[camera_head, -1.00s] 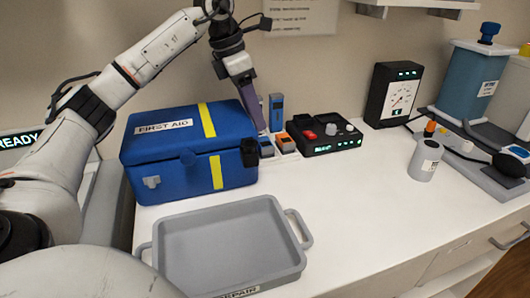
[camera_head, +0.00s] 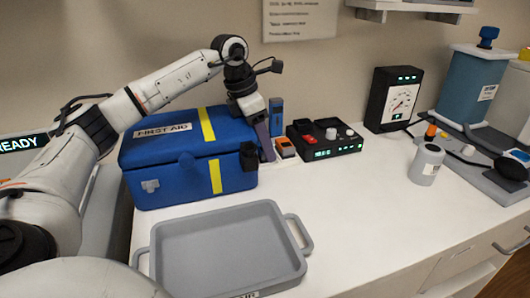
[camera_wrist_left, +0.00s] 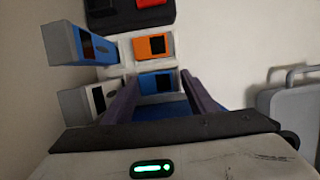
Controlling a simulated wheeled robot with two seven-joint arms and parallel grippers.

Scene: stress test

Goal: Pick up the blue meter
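A small blue meter with a dark screen (camera_wrist_left: 158,82) shows in the left wrist view between the two purple fingers of my left gripper (camera_wrist_left: 158,88). The gripper is open, with a finger on each side of the meter; I cannot tell if either touches. In the head view my left gripper (camera_head: 266,150) points down beside the first aid box and hides the small blue meter. A taller blue block-shaped device (camera_head: 277,116) stands behind; in the wrist view it is at upper left (camera_wrist_left: 77,45). My right gripper is not in view.
An orange meter (camera_wrist_left: 152,47) and a white one (camera_wrist_left: 100,98) stand close by. The blue first aid box (camera_head: 165,180) is left of the gripper. A black control box (camera_head: 325,144) is on the right, and a grey tray (camera_head: 160,270) in front. The counter's middle is clear.

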